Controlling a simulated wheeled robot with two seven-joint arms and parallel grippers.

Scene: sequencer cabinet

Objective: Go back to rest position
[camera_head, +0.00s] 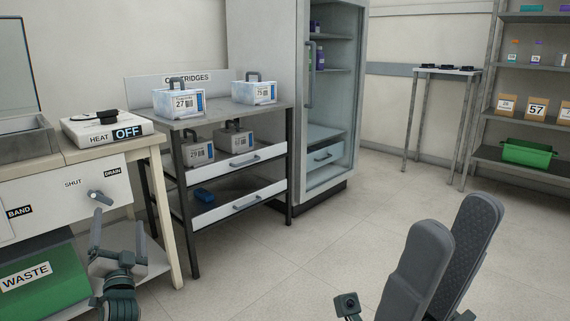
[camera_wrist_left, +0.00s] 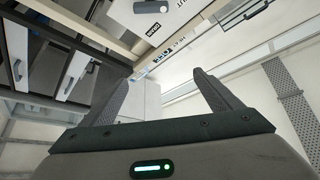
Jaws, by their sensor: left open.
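My left gripper (camera_head: 117,232) is at the lower left in the head view, in front of the bench with the valve handle. Its two fingers are apart and nothing is between them. In the left wrist view, the left gripper (camera_wrist_left: 161,88) shows both textured fingers spread with an empty gap. My right gripper (camera_head: 458,215) is large and close at the lower right of the head view, fingers pointing up. Its two grey fingers stand apart, with the patterned inner face of one showing and nothing seen between them. The rest of the right arm is mostly out of view.
A bench (camera_head: 150,150) with a heater box (camera_head: 105,132) reading OFF and a green waste bin (camera_head: 45,283) is at left. A cartridge rack (camera_head: 240,112) with drawers and an open cabinet (camera_head: 325,130) stand behind. The middle floor (camera_head: 300,255) is clear.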

